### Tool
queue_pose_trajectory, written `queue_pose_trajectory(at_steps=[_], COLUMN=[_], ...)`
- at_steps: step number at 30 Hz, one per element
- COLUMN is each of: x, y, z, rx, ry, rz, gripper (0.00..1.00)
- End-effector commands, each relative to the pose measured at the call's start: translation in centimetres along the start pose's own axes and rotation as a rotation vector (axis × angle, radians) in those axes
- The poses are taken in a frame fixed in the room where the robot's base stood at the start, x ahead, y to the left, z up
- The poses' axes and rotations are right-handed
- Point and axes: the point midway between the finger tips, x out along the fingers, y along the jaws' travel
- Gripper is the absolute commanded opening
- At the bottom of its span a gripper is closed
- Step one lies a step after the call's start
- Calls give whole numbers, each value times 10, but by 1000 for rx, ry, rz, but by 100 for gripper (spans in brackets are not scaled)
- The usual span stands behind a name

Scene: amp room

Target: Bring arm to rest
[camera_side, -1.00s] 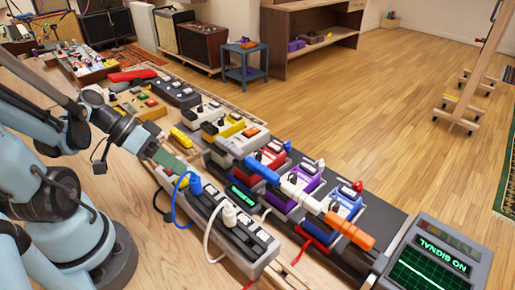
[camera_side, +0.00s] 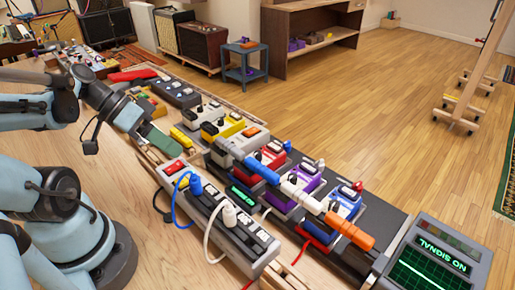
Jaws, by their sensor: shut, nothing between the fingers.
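My gripper (camera_side: 172,153) is shut and empty. It hangs in the air near the far end of the grey power strip (camera_side: 218,222), close to the row of pedals, and appears apart from both. The power strip has a red switch (camera_side: 174,167) that shows in full. A blue plug (camera_side: 195,184) and a white plug (camera_side: 229,215) sit in the strip.
A dark pedalboard (camera_side: 335,255) carries several coloured pedals joined by blue, white and orange connectors. A screen box (camera_side: 430,262) reading NO SIGNAL stands at the front right. More pedals (camera_side: 178,93) lie beyond my gripper.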

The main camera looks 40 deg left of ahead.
Motion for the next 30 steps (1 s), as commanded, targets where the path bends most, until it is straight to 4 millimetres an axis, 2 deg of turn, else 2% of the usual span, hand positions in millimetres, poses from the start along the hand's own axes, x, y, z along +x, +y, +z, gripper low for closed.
queue_pose_trajectory(at_steps=[17, 24, 30], x=[3, 23, 36], y=[0, -8, -8], z=[0, -2, -23], rx=[-5, -41, 2], ry=[-14, -126, -112], rz=[-14, -205, -425], gripper=[0, 0, 0])
